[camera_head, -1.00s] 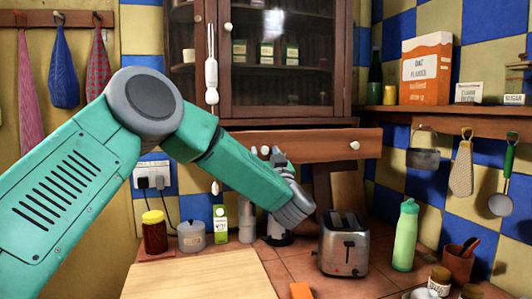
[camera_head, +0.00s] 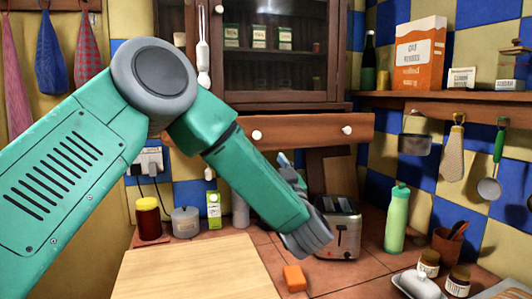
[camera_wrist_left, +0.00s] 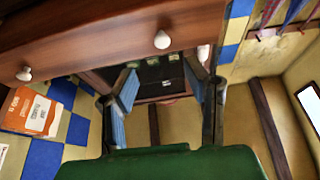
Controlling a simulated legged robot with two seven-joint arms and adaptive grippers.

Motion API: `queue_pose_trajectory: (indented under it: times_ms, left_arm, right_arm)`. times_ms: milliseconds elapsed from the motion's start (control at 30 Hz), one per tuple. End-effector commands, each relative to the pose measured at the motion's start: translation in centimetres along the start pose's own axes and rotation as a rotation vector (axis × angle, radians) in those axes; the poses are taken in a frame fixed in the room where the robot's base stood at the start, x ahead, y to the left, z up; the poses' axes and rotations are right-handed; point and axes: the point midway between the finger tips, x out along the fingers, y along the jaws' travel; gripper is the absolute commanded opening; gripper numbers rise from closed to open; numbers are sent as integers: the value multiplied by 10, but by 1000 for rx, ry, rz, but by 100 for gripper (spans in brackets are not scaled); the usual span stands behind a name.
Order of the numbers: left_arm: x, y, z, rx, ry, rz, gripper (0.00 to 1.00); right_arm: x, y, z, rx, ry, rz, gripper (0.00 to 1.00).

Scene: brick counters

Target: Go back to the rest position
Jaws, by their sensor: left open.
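My left arm crosses the head view from the left, its teal forearm slanting down to a grey wrist in front of the toaster. My left gripper (camera_head: 288,168) is partly hidden behind this forearm, with its blue-padded fingers pointing up below the drawer front. In the left wrist view, the two fingers of the left gripper (camera_wrist_left: 163,88) stand well apart with nothing held between them. My right gripper is in neither view.
The wooden drawer (camera_head: 290,131) under the dark cabinet (camera_head: 280,97) is near the fingers. A wooden board (camera_head: 195,272) lies bare in front.

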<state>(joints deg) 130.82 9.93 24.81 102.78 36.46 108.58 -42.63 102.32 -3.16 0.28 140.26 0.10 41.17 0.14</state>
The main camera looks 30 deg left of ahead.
Motion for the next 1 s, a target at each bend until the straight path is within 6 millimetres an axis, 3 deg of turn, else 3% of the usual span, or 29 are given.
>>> queue_pose_trajectory:
  times_ms: [600,700,767,867,1000]
  left_arm:
    - [-8,0,0,1,0,-1,42]
    - [-11,2,8,5,-10,21,42]
    - [-18,7,22,10,-30,65,42]
    - [-43,18,66,27,-101,195,42]
    - [-102,28,152,64,-284,432,42]
  right_arm:
    - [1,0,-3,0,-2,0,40]
    - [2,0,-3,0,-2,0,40]
    - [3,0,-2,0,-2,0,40]
    - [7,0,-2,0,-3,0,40]
    - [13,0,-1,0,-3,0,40]
